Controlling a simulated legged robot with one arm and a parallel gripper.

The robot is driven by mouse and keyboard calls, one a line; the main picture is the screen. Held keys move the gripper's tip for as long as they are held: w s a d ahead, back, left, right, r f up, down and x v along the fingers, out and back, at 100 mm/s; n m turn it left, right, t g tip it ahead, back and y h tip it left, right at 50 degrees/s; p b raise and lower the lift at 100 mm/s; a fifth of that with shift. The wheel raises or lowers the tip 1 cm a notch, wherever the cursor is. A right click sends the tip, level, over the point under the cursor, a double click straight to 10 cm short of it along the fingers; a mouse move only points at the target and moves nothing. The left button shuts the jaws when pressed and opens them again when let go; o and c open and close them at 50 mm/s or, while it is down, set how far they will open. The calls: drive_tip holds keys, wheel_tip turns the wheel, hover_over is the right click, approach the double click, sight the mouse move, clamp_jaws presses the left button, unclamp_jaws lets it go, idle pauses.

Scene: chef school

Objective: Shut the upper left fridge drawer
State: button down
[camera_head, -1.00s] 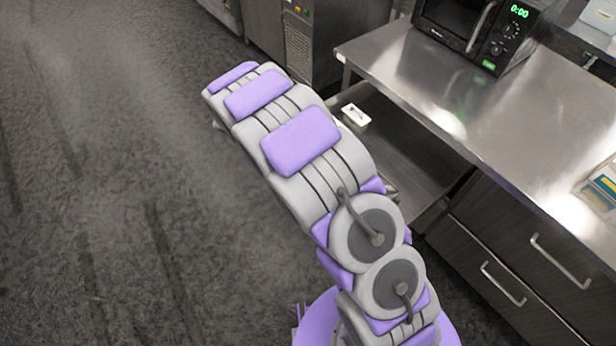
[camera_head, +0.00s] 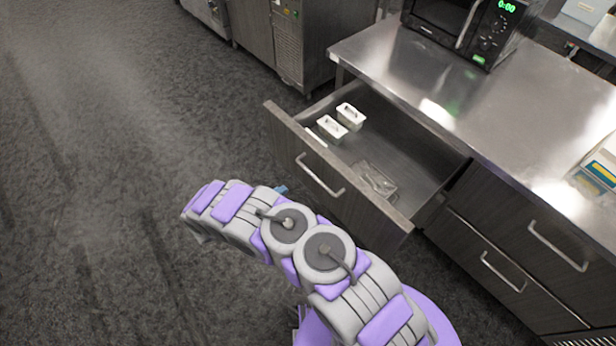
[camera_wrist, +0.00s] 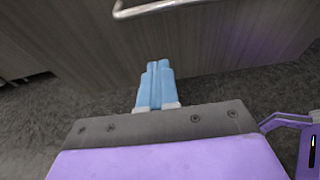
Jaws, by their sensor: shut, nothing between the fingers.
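The upper left fridge drawer (camera_head: 283,138) stands pulled out from under the steel counter in the head view. Its dark wood-look front has a silver bar handle (camera_head: 320,178). Inside lie white containers (camera_head: 332,126) and a clear tray with utensils (camera_head: 375,180). In the wrist view the drawer front (camera_wrist: 215,45) fills the upper part, with the handle (camera_wrist: 165,7) at the top edge. My gripper (camera_wrist: 158,66) has pale blue fingers, held together and empty, below the handle and pointing at the front. Whether they touch it I cannot tell. In the head view my arm mostly hides the gripper.
The counter (camera_head: 440,90) carries a microwave (camera_head: 470,25) at the back and a boxed item (camera_head: 600,170) at the right. Two closed drawer fronts with handles (camera_head: 558,246) are at the lower right. Open dark floor (camera_head: 110,120) lies to the left.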

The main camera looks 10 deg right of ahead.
drive_tip(key=b, duration=0.3)
approach(315, 173)
drive_tip(key=f+x, duration=0.1)
drive_tip(key=x, duration=0.4)
drive_tip(key=shift+w+d+r, duration=0.25)
drive_tip(key=shift+w+d, duration=0.15)
drive_tip(key=shift+d, duration=0.15)
